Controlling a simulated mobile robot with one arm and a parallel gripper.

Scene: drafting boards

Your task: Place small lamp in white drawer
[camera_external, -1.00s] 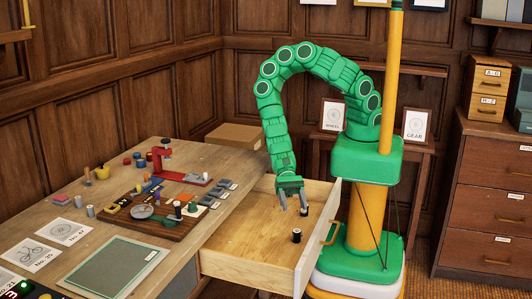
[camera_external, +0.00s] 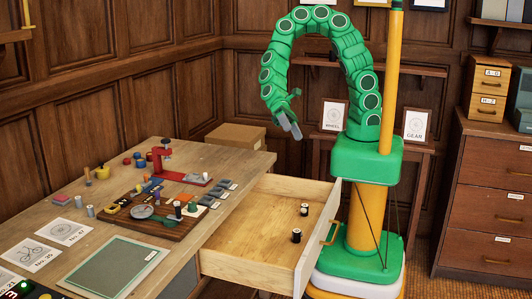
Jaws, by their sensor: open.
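The white drawer (camera_external: 248,262) is pulled out from the desk; its inside looks pale wood. My gripper (camera_external: 291,131) is open and empty, raised well above the drawer and tilted down to the right.
The desk holds a dark tool board (camera_external: 168,228) with several small items, a red device (camera_external: 163,157), a green mat (camera_external: 113,265) and picture cards (camera_external: 33,254). A cardboard box (camera_external: 236,137) sits at its back. Most of the drawer floor is bare.

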